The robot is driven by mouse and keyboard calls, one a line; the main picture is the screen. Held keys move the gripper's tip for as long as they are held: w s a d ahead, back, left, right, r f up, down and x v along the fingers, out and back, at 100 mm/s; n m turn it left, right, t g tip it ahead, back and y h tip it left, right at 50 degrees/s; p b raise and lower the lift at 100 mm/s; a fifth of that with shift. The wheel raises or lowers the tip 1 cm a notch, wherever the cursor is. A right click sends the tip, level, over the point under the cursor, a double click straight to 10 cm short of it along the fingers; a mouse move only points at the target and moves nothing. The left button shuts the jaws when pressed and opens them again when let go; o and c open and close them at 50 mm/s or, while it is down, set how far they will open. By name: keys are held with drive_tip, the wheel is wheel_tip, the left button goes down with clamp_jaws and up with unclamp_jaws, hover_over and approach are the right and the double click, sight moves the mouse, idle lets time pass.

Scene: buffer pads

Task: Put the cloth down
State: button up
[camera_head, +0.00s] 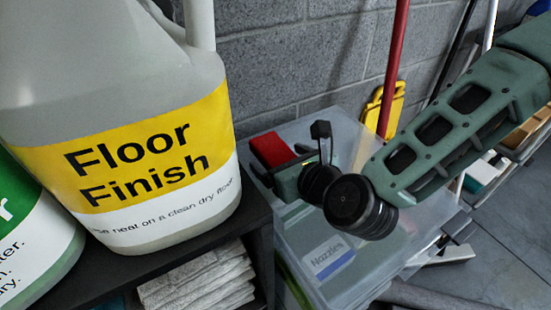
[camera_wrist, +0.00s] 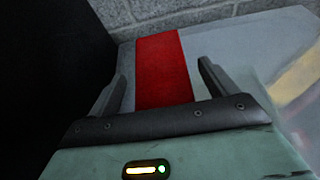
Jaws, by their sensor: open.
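A red, flat, rectangular cloth (camera_head: 270,149) lies at the far left part of a clear plastic bin's lid (camera_head: 340,130). In the wrist view the red cloth (camera_wrist: 163,65) lies between the two fingers and reaches away beyond them. My gripper (camera_head: 276,165) is low over the lid at the near side of the cloth. Its fingers, in the wrist view (camera_wrist: 162,78), are spread, with a gap between the cloth and the right finger. Whether the left finger touches the cloth I cannot tell. My wrist hides part of the lid.
A large Floor Finish jug (camera_head: 130,130) stands on a dark shelf (camera_head: 258,215) left of the bin. A green-labelled jug (camera_head: 35,235) is beside it. Folded pale cloths (camera_head: 200,280) lie below. A red pole (camera_head: 392,70) and yellow item (camera_head: 378,108) stand by the block wall.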

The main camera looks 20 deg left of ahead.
drive_tip(key=shift+w+a+f, duration=0.25)
drive_tip(key=shift+w+a, duration=0.1)
drive_tip(key=shift+a, duration=0.05)
drive_tip(key=c, duration=1.2)
drive_tip(key=shift+o, duration=0.2)
